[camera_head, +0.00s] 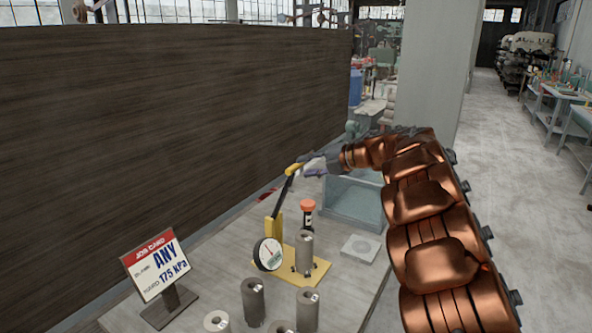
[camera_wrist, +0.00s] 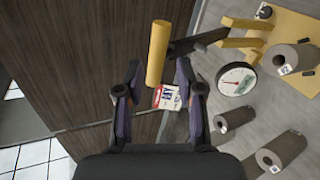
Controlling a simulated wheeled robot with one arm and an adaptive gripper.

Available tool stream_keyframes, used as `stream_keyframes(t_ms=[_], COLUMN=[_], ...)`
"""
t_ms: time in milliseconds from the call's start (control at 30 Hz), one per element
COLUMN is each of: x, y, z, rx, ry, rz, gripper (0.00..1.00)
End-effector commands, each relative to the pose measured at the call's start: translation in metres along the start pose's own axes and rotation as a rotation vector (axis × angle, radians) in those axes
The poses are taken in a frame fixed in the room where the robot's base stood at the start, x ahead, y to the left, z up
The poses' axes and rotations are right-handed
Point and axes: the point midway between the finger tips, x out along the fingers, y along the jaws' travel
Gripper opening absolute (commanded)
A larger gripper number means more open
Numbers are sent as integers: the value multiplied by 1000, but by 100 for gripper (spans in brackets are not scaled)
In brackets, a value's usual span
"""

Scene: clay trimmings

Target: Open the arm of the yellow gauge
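The yellow gauge has a yellow base plate (camera_head: 318,273), a yellow post (camera_head: 273,232) and a round white dial (camera_head: 268,254); the dial also shows in the wrist view (camera_wrist: 237,79). Its black arm (camera_head: 283,195) slants up from the post to a yellow handle (camera_head: 294,169). A grey cylinder (camera_head: 304,250) stands on the base plate. My gripper (camera_head: 309,168) is up at the handle. In the wrist view my gripper (camera_wrist: 157,68) is open, and the handle (camera_wrist: 157,52) appears between and past its fingertips. I cannot tell whether they touch.
Several loose grey cylinders (camera_head: 253,300) stand at the table's front. A job card sign (camera_head: 157,268) reading "ANY 175 kPa" stands at left. An orange-topped item (camera_head: 308,207) and a clear bin (camera_head: 353,203) are behind. A dark wooden panel (camera_head: 170,120) borders the table's left.

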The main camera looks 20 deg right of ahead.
Motion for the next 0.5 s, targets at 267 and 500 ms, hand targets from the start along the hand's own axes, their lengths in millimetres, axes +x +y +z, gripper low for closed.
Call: stream_keyframes(t_ms=[267,500], x=[-41,-51], y=[1,1], z=[1,1], rx=[0,-1], ry=[-2,-2], rz=[2,2], gripper=[37,37])
